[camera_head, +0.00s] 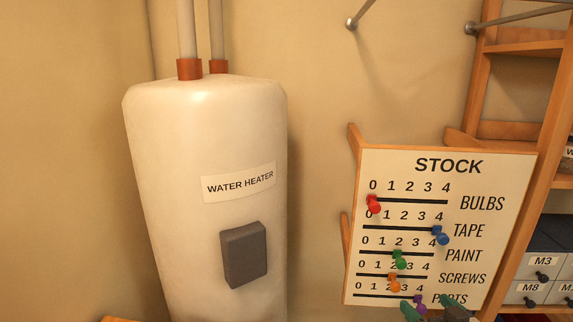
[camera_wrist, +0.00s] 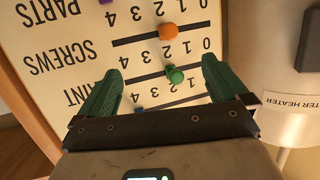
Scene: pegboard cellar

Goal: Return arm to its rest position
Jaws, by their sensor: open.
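My gripper (camera_head: 432,311) shows at the bottom edge of the head view, its green fingertips in front of the lower part of the STOCK board (camera_head: 500,215). In the wrist view my gripper (camera_wrist: 161,68) is open, with its two green fingers spread wide and nothing held between them. The board fills the background there, upside down. A green peg (camera_wrist: 175,75) appears between the fingers, apart from both; an orange peg (camera_wrist: 169,31) is just above. Most of my arm is out of view in the head view.
A white water heater (camera_head: 207,130) stands left of the board. Its grey box (camera_head: 244,254) faces forward. Red (camera_head: 374,204), blue (camera_head: 441,236) and purple (camera_head: 419,301) pegs also sit on the board. A wooden shelf (camera_head: 520,48) and labelled drawers (camera_head: 545,265) are at right.

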